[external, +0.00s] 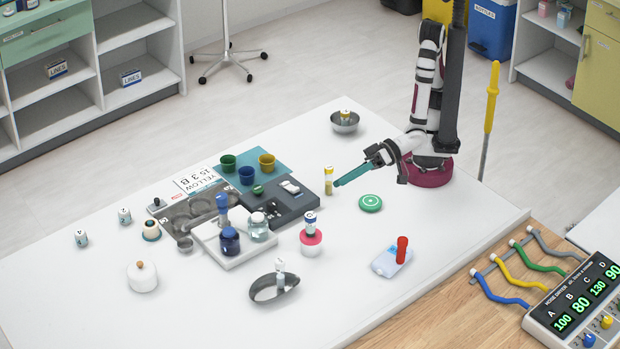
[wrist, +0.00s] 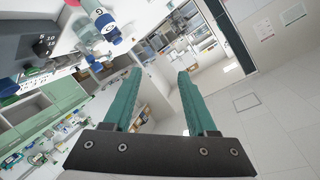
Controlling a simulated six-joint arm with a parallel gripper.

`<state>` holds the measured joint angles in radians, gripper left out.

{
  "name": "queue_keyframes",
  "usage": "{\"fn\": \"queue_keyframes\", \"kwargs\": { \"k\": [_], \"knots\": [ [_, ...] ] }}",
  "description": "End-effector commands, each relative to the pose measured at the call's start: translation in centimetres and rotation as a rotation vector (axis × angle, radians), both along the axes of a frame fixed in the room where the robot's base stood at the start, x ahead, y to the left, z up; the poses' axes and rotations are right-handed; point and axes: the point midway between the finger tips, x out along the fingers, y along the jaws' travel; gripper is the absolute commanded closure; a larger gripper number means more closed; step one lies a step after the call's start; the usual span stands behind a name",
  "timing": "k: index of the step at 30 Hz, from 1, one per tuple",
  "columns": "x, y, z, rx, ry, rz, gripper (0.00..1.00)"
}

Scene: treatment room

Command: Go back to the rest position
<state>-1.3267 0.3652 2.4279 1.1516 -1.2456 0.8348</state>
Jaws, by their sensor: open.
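My gripper (external: 352,176) is held low over the white table in the external view, its teal fingers pointing left, close to a yellow-capped vial (external: 328,181). In the wrist view my gripper (wrist: 160,85) has its two teal fingers spread apart with nothing between them. My arm rises from a dark red base at the table's back right. A green round disc (external: 370,203) lies on the table below and right of the fingers.
A grey tray (external: 292,208), coloured cups (external: 247,175), a white board with jars (external: 230,240) and a pink-topped jar (external: 311,242) crowd the table's middle. A steel bowl (external: 345,122) stands behind. A kidney dish (external: 273,288) is in front.

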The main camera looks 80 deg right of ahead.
Motion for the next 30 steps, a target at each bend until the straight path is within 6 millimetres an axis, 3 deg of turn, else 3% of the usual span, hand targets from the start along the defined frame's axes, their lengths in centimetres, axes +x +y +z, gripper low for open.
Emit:
{"fn": "queue_keyframes", "kwargs": {
  "k": [1, 3, 5, 8, 11, 12, 15, 18, 22, 30],
  "knots": [
    [1.9, -1.5, 0.1, -0.007, 0.069, -0.029, 0.42],
    [3.7, -3.8, -0.4, -0.038, 0.187, -0.048, 0.42],
    [4.8, -6.2, -0.6, -0.072, 0.289, -0.053, 0.42],
    [5.2, -11.7, -1.0, -0.158, 0.469, -0.052, 0.42],
    [3.2, -19.1, -1.2, -0.271, 0.664, -0.056, 0.42],
    [1.6, -22.1, -1.2, -0.314, 0.746, -0.066, 0.42],
    [-3.2, -28.6, -1.0, -0.397, 0.942, -0.108, 0.42],
    [-7.6, -32.4, -0.6, -0.429, 1.099, -0.158, 0.42],
    [-10.7, -34.2, -0.1, -0.431, 1.207, -0.195, 0.42],
    [-11.2, -34.3, -0.1, -0.43, 1.226, -0.199, 0.42]
  ]
}}
